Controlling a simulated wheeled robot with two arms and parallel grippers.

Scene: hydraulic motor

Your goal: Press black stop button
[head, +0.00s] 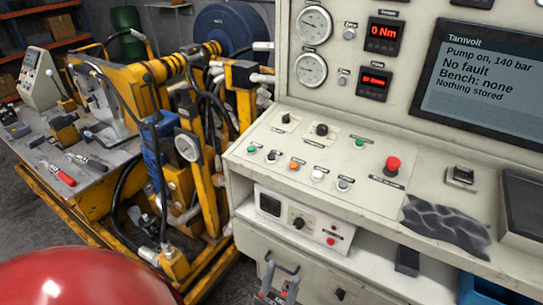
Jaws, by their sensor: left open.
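The cream control console (420,195) carries a row of small buttons on its sloped desk. A small black button (271,156) sits between a green button (252,149) and an orange button (294,165). The labels are too small to read. A white button (318,174) and a grey-black one (343,184) follow to the right. My left gripper (279,282) is at the bottom edge, in front of the lower cabinet and well below the button row. It looks open and empty, touching no button. My right gripper is not in view.
A red mushroom button (392,164) and another green button (359,142) stand near the row. A screen (485,85) reads "Pump on, 140 bar". A shelf below holds a control box (300,222). Yellow machinery (190,180) stands left. A large red rounded surface (85,280) fills the bottom left.

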